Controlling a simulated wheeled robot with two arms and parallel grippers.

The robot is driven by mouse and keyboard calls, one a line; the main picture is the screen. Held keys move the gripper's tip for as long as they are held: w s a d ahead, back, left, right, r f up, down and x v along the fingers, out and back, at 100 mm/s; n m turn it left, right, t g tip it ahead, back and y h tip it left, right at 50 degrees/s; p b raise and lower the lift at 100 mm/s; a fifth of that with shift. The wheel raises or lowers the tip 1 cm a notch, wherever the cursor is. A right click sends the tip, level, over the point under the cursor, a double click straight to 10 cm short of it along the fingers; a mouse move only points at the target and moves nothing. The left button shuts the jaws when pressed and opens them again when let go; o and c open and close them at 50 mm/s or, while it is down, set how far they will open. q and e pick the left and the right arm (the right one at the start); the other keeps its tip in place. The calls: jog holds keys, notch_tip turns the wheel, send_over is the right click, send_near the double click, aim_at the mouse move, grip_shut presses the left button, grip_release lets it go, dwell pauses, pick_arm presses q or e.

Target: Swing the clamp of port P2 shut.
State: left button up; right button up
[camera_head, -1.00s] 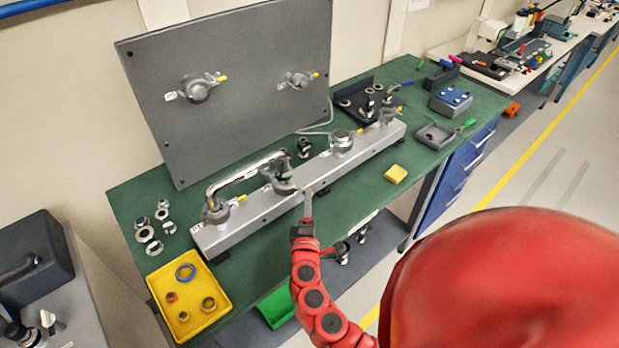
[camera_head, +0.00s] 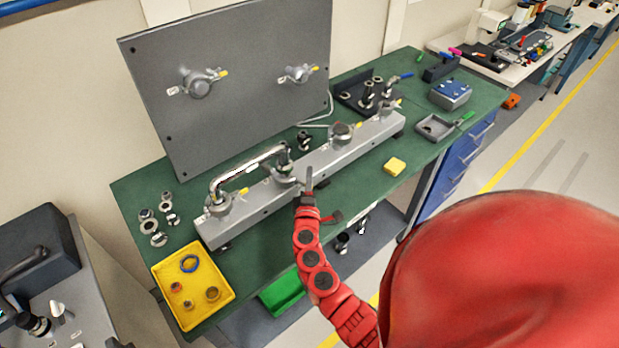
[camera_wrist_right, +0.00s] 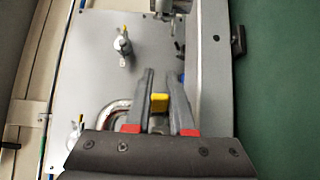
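The grey manifold rail (camera_head: 262,204) lies along the green bench and carries several clamped ports. A bent metal pipe (camera_head: 245,168) joins its two left ports. Port labels are too small to read; the port at the pipe's right end (camera_head: 284,174) is closest to my right gripper (camera_head: 309,176). That gripper is just right of this port, fingers pointing toward the back panel. In the right wrist view, the gripper (camera_wrist_right: 160,84) has its fingers apart, with a yellow tab (camera_wrist_right: 159,102) showing between them. Whether they touch it is unclear. My left gripper is out of view.
A grey upright panel (camera_head: 235,110) with two ports stands behind the rail. A yellow tray (camera_head: 222,287) holds rings at the front left. Bench surface between rail and front edge is mostly clear.

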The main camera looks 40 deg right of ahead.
grip_shut()
dwell(1.1)
